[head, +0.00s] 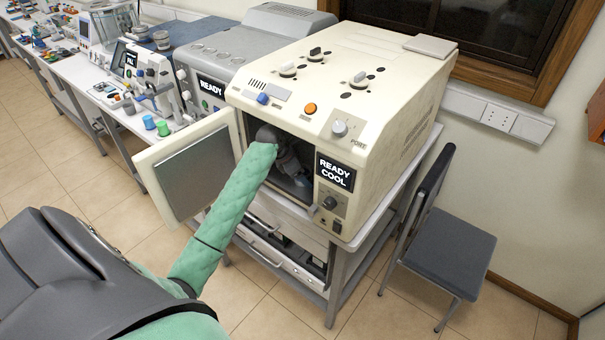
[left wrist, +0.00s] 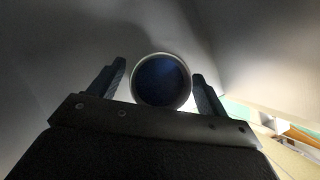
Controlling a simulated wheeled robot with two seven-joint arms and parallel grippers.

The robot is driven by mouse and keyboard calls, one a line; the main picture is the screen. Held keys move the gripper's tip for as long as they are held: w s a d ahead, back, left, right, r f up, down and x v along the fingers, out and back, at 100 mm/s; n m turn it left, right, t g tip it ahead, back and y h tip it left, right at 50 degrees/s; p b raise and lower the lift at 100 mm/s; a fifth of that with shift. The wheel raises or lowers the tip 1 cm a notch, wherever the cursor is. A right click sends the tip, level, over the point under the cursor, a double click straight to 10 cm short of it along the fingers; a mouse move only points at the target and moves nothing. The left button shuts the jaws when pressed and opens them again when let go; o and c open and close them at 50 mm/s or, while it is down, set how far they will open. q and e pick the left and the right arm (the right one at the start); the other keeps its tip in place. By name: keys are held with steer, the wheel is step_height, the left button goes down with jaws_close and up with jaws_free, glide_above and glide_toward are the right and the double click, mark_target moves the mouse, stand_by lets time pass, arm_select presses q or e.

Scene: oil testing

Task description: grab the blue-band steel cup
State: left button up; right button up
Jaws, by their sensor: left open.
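The steel cup (left wrist: 161,81) shows in the left wrist view as a round pale rim with a dark blue interior. My left gripper (left wrist: 159,76) is open, with one finger on each side of the cup and small gaps between. I cannot tell whether they touch it, and no outer band shows. In the head view my left arm reaches into the open chamber of the cream oven (head: 385,116); the left gripper (head: 292,168) is dim inside, and the cup cannot be made out there. My right gripper is not in view.
The oven door (head: 194,172) hangs open to the left, close beside my left arm. The oven display reads READY COOL. A grey chair (head: 440,247) stands right of the oven stand. A bench (head: 95,88) with instruments runs along the left. Chamber walls closely surround the gripper.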

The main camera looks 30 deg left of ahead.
arm_select(q)
steer(key=shift+f, duration=0.55)
steer(key=c, duration=1.1)
steer(key=shift+c, duration=0.2)
